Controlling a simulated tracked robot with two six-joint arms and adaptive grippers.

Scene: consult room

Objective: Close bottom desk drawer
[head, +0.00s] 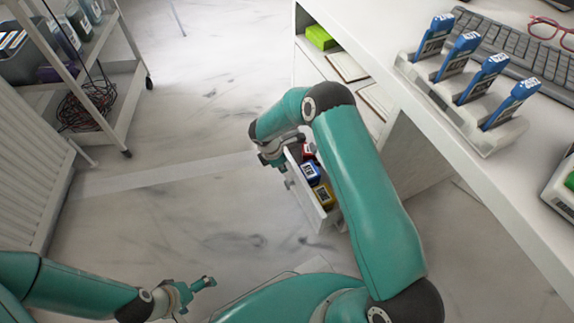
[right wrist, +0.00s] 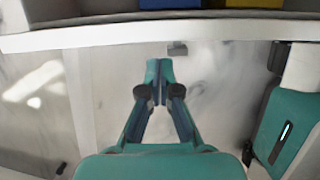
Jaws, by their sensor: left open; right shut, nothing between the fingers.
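The bottom desk drawer (head: 304,198) stands pulled out from the white desk in the head view, with red, blue and yellow boxes inside. Its white front rim (right wrist: 180,33) crosses the top of the right wrist view. My right gripper (head: 272,160) is at the outer side of the drawer front, partly hidden by its own arm in the head view. In the right wrist view its fingers (right wrist: 160,72) are together and empty, pointing toward the drawer front; I cannot tell whether they touch it. My left gripper (head: 208,282) is open and empty above the floor, at lower left.
The desk top (head: 420,120) holds a rack of blue-labelled devices (head: 462,100) and a keyboard (head: 520,60). An open shelf with a green box (head: 320,38) is above the drawer. A cart with cables (head: 88,105) stands at left. The floor between is clear.

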